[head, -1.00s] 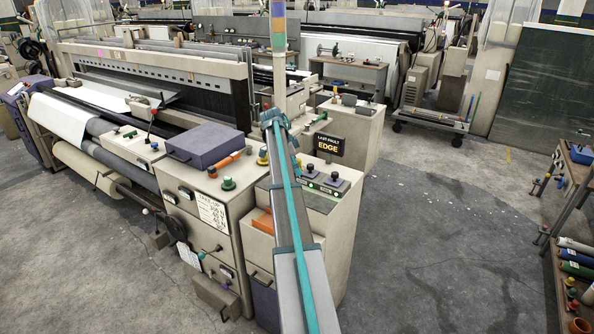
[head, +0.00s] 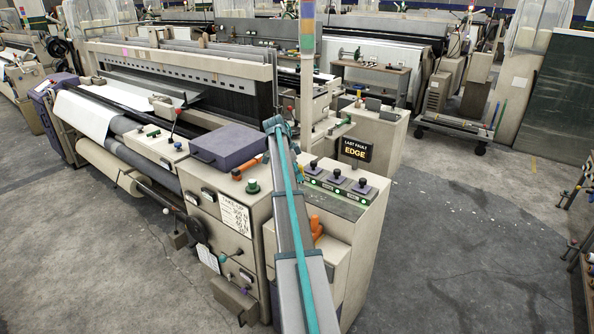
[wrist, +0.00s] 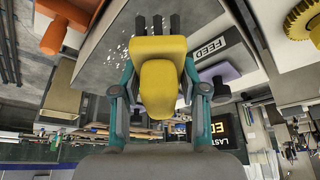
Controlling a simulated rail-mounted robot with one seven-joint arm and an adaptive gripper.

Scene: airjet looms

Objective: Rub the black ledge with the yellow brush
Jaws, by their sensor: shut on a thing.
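The yellow brush (wrist: 158,75) is in my gripper (wrist: 160,88), between its two teal fingers, in the wrist view. Its dark bristles (wrist: 157,24) point to the top of that picture, and I see no contact between them and a surface.
A purple box (head: 226,146) sits on the loom's end cabinet. The fault display (head: 355,150) and several black knobs (head: 337,175) stand right of my arm. In the wrist view an orange handle (wrist: 54,36) and a yellow knob (wrist: 303,20) are close.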

